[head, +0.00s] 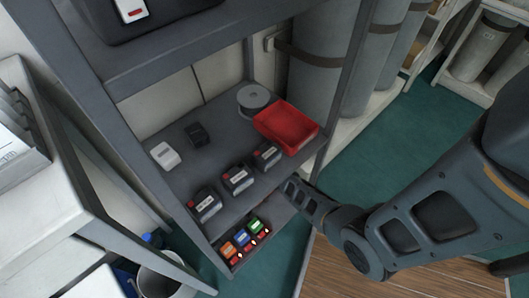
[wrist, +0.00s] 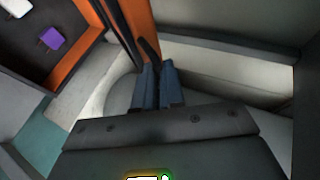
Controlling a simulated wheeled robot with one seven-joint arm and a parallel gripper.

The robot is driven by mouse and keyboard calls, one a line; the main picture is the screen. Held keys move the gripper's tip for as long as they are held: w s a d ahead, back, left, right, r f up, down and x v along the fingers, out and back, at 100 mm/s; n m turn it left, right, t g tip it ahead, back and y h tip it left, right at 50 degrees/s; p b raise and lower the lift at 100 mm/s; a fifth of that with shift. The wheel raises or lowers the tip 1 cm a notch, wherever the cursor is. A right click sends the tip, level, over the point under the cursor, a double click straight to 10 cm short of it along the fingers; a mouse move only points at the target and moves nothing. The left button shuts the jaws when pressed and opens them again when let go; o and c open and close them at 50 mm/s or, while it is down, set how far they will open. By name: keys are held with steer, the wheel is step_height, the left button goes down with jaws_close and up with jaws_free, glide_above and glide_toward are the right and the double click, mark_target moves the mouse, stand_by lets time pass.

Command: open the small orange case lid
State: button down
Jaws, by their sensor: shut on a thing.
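In the wrist view, my gripper (wrist: 158,85) is shut on a slim dark piece (wrist: 149,50) beside an upright orange strip (wrist: 137,28). I take the strip to be part of the orange case, but I cannot tell whether it is lid or body. A dark surface with orange along its side lies at upper left, with a purple block (wrist: 53,38) and a whitish block on it. In the head view, my wrist reaches the shelf's right front edge. The fingertips and the orange case cannot be made out there.
The grey shelf unit (head: 230,200) holds several dark boxes, a red tray (head: 287,127) and a grey reel (head: 254,98). Small orange, blue and green labelled units (head: 241,237) sit low down. Tall grey cylinders (head: 322,55) stand behind. Green floor lies open at right.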

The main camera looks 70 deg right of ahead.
steer(key=shift+r, duration=0.1)
steer(key=c, duration=1.2)
jaws_free()
steer(key=shift+c, duration=0.2)
steer(key=p+v, duration=0.4)
steer(key=v, duration=0.4)
steer(key=shift+p, duration=0.4)
steer(key=shift+d, duration=0.1)
